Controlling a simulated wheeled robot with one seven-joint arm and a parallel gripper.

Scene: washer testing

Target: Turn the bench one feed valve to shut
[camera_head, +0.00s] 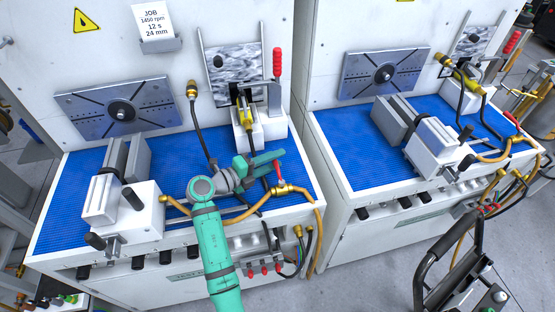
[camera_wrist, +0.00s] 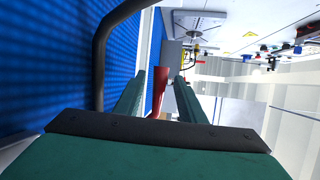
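The feed valve on the left bench has a brass body (camera_head: 286,189) at the bench's front right corner. Its red lever (camera_head: 278,168) stands up from the body. My gripper (camera_head: 279,162) reaches in from the left, its fingertips at the lever. In the wrist view my gripper (camera_wrist: 162,74) is open, and the red lever (camera_wrist: 186,100) shows between the fingers, closer to the right one. I cannot tell whether a finger touches it. I see no readable bench number; the right bench has a similar red-levered valve (camera_head: 512,119).
A taller red handle (camera_head: 277,64) stands behind on the left bench. Yellow hoses (camera_head: 319,235) run from the valve over the front edge. A grey vise (camera_head: 128,165) occupies the bench's left side. A dark hose (camera_wrist: 101,50) crosses close by in the wrist view.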

